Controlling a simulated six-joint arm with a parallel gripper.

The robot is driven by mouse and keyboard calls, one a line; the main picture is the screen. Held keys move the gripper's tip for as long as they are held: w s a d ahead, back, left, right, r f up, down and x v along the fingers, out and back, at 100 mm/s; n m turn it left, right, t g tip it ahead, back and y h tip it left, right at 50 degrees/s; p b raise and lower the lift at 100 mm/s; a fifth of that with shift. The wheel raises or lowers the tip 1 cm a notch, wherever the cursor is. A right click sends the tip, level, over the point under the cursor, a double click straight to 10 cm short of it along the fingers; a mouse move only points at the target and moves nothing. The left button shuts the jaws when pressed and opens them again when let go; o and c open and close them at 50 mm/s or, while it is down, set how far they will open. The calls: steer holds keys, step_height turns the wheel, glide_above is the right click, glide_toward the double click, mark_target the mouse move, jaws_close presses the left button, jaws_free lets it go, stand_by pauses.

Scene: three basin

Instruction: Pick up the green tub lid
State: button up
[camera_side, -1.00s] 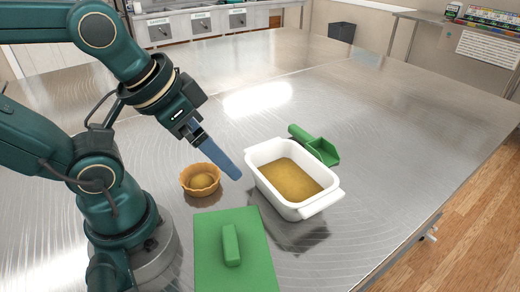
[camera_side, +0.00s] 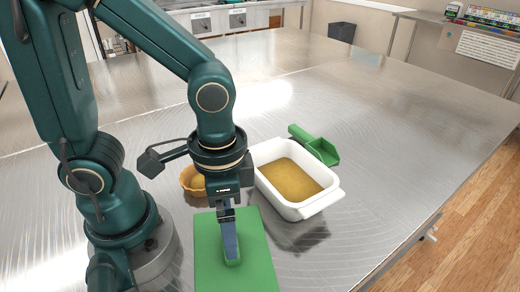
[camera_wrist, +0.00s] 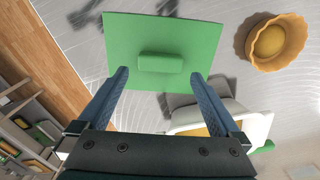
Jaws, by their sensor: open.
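The green tub lid (camera_side: 208,262) lies flat on the metal table, a rectangular plate with a raised block handle (camera_wrist: 161,63) in its middle. My gripper (camera_side: 231,258) points down over the lid, with its blue fingers at the handle in the side view and partly covering it. In the wrist view my gripper (camera_wrist: 158,75) is open, one finger to each side of the handle, with clear gaps between. Whether the fingertips touch the lid plate cannot be told.
A white tub (camera_side: 325,202) with yellow-brown contents stands right of the lid. A green scoop (camera_side: 318,147) lies behind it. A tan fluted bowl (camera_side: 190,184) with a yellow ball-like thing is partly hidden behind my gripper. The table to the right is clear.

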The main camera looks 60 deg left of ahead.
steer(key=shift+f, duration=2.3)
steer(key=c, duration=1.1)
steer(key=shift+r, duration=0.15)
steer(key=shift+r, duration=0.55)
steer(key=r, duration=0.3)
steer(key=shift+w+a+r, duration=0.1)
steer(key=shift+a, duration=0.25)
steer(key=a+r, duration=0.2)
steer(key=a, duration=0.1)
steer(key=a+r, duration=0.2)
steer(key=a, duration=0.2)
steer(key=a+r, duration=0.2)
steer(key=a, duration=0.2)
steer(key=shift+w+r, duration=0.2)
steer(key=shift+w, duration=0.15)
